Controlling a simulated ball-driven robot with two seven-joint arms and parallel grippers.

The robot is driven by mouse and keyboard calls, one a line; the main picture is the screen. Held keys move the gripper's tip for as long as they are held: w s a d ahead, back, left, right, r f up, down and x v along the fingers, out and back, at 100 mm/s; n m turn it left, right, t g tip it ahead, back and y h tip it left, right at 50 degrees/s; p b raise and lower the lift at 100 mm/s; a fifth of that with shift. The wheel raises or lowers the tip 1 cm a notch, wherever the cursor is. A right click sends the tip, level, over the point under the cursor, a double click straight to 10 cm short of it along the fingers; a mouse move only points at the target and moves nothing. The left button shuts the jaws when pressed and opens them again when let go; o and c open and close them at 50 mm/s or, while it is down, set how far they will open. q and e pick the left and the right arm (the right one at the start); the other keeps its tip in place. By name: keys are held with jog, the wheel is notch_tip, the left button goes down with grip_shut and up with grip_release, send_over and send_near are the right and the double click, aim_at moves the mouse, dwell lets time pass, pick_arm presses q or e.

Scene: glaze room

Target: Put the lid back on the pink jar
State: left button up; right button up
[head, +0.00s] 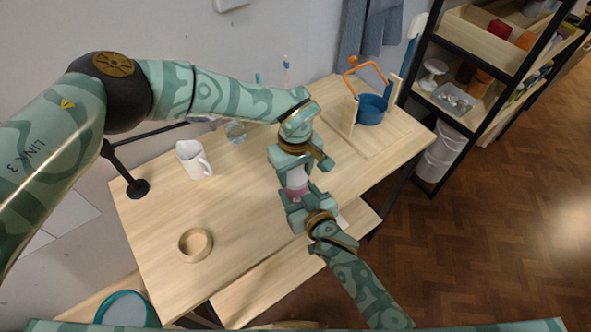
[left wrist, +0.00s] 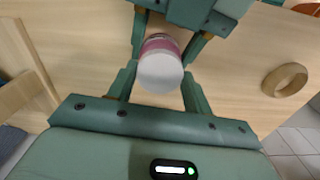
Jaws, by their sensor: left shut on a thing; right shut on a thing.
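The white lid (head: 297,179) is between the fingers of my left gripper (head: 292,172), which is shut on it. The pink jar (head: 297,193) is just below it, held by my right gripper (head: 302,197), which is shut on it. In the left wrist view, the round white lid (left wrist: 160,73) covers much of the jar, and a pink band of the jar (left wrist: 160,45) shows behind it. The lid lines up closely with the jar's mouth. Whether it touches or is fully seated cannot be told. Both are held above the table.
A white mug (head: 193,160) and a clear glass (head: 235,131) stand at the back of the wooden table (head: 240,215). A wooden ring (head: 195,245) lies at front left. A blue pot (head: 371,109) with an orange handle stands at the right end. Shelves stand beyond.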

pick_arm(q)
jog(key=shift+f, duration=0.3)
pick_arm(e)
grip_shut()
pick_arm(q)
jog(key=m, duration=1.3)
jog(key=shift+a, duration=0.1)
jog(key=o, duration=0.9)
jog(key=shift+o, duration=0.2)
